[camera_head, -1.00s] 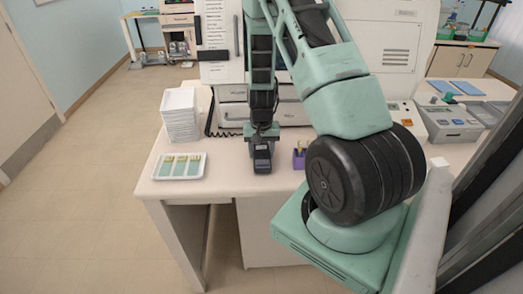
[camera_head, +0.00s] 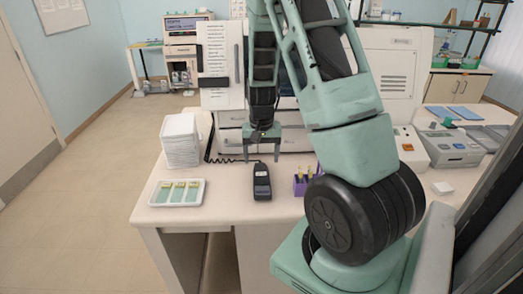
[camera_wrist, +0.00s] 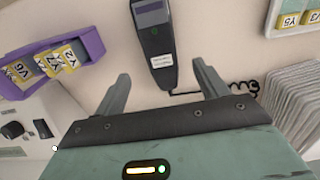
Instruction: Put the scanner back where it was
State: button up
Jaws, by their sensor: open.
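The scanner (camera_head: 262,184) is a dark handheld device with a small screen. It rests on the white bench between the slide tray and the purple holder. Its coiled black cord (camera_head: 222,159) runs off to the left in the head view. In the wrist view the scanner (camera_wrist: 154,42) lies ahead of the fingers, with a white label near its cord end. My gripper (camera_head: 262,157) is open and empty, behind and above the scanner. In the wrist view the fingers of my gripper (camera_wrist: 163,82) are spread apart, clear of the scanner body.
A white tray with slides (camera_head: 177,193) lies to the left, with a stack of white trays (camera_head: 181,140) behind it. A purple holder (camera_head: 302,186) with yellow-labelled slides stands close on the right. A large white machine (camera_head: 388,65) stands behind.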

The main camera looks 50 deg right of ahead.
jog(key=a+r+n+y, duration=0.1)
jog(key=a+r+n, duration=0.35)
jog(key=a, duration=0.85)
jog(key=a+r+n, duration=0.4)
jog(key=a+r, duration=0.1)
jog(key=a, duration=0.8)
jog(key=s+a+r+n, duration=0.2)
jog(key=s+a+n, duration=0.7)
jog(key=s+a, duration=0.5)
jog(key=s, duration=0.3)
jog(key=shift+a+r, duration=0.25)
jog(key=shift+r, duration=0.15)
